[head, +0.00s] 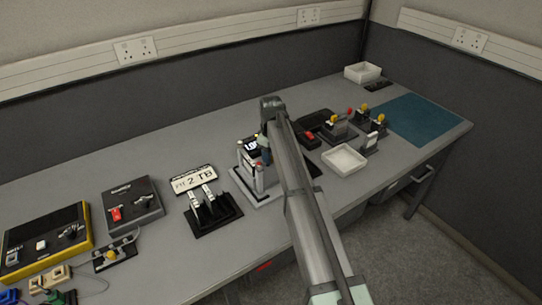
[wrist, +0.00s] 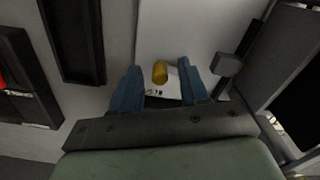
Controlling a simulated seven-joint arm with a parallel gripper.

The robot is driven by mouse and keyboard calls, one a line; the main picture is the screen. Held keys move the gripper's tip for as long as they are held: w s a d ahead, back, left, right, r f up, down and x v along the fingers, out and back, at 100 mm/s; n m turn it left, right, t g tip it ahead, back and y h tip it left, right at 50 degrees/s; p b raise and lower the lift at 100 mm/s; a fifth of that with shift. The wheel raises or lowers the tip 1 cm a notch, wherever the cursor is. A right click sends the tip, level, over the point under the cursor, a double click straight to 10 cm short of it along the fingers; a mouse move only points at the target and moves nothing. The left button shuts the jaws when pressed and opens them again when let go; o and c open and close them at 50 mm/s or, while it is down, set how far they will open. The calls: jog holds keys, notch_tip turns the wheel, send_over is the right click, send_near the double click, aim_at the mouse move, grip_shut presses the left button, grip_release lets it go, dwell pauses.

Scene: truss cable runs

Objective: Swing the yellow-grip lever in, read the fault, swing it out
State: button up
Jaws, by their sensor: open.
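The yellow grip (wrist: 160,72) of the lever shows in the wrist view, between and just beyond the two blue fingertips of my gripper (wrist: 160,82). My gripper is open, with a gap visible on both sides of the grip. In the head view the lever's stand (head: 258,190) is at the table's middle, with a small dark display (head: 251,145) carrying light characters that I cannot read for certain. My arm hides the right part of the stand and most of the gripper there.
A card reading "2 TB" (head: 194,180) and a black twin-lever unit (head: 213,214) stand left of the stand. A grey box with a red switch (head: 133,203) is farther left. A white tray (head: 344,159) and yellow-knobbed units (head: 370,122) are right. A blue mat (head: 418,118) is clear.

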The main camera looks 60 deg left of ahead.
jog(key=shift+c, duration=0.2)
grip_shut()
jog(key=shift+d, duration=0.1)
dwell(0.4)
jog(key=shift+s+d+m, duration=0.1)
jog(key=shift+d+m, duration=0.1)
jog(key=shift+m, duration=0.5)
jog(key=shift+s+d+m, duration=0.1)
jog(key=shift+d+m, duration=0.05)
jog(key=shift+m, duration=0.55)
jog(key=shift+s+d+m, duration=0.1)
jog(key=shift+d+m, duration=0.1)
jog(key=shift+m, duration=0.6)
jog(key=shift+s+d+m, duration=0.1)
jog(key=shift+d+m, duration=0.05)
jog(key=shift+m, duration=0.65)
jog(key=shift+o, duration=0.2)
grip_release()
